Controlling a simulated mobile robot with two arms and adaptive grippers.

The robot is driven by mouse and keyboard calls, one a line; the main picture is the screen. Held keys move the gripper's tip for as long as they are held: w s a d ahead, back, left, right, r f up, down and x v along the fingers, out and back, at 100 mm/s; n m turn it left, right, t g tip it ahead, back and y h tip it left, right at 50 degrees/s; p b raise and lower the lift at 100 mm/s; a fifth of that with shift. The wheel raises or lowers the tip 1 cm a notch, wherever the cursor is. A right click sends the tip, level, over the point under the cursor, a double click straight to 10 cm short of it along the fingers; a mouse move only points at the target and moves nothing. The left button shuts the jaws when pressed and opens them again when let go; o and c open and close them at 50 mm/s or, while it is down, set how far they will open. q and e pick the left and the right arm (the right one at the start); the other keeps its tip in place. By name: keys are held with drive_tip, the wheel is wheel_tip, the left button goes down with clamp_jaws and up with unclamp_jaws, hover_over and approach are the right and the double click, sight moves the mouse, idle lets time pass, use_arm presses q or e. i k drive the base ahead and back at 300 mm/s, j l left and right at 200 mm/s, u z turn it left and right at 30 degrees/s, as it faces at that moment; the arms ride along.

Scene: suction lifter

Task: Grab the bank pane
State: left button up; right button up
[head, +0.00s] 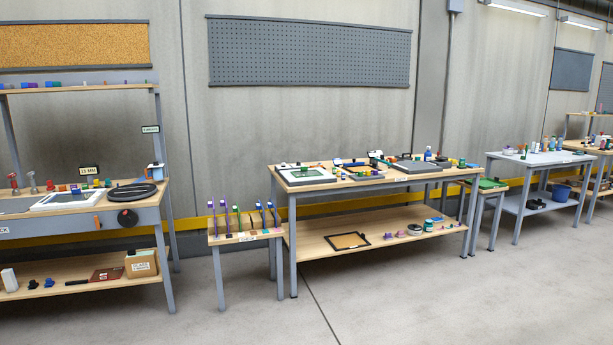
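Neither of my grippers is in view. I cannot tell which thing is the bank pane. A white-framed flat panel (70,200) lies on the left bench. Another white-framed panel with a green middle (305,175) lies at the left end of the middle table. A dark frame with a tan middle (347,241) lies on that table's lower shelf. A low stand (246,239) between the benches holds several upright slats with purple, green and dark tops; whether any is a pane is too small to tell.
The left bench (150,202) carries a black ring (131,193) and small signs. The middle table (400,180) holds several small items and a grey panel (417,166). A grey table (540,158) stands farther right. The floor (420,300) in front is clear.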

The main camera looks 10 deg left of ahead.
sight(304, 171)
drive_tip(key=i+u, duration=0.35)
drive_tip(key=i, duration=2.9)
drive_tip(key=i+j+z, duration=0.1)
drive_tip(key=i, duration=0.6)
drive_tip(key=i+j, duration=0.1)
drive_tip(key=i, duration=0.55)
drive_tip(key=i+j+z, duration=0.1)
drive_tip(key=i, duration=0.6)
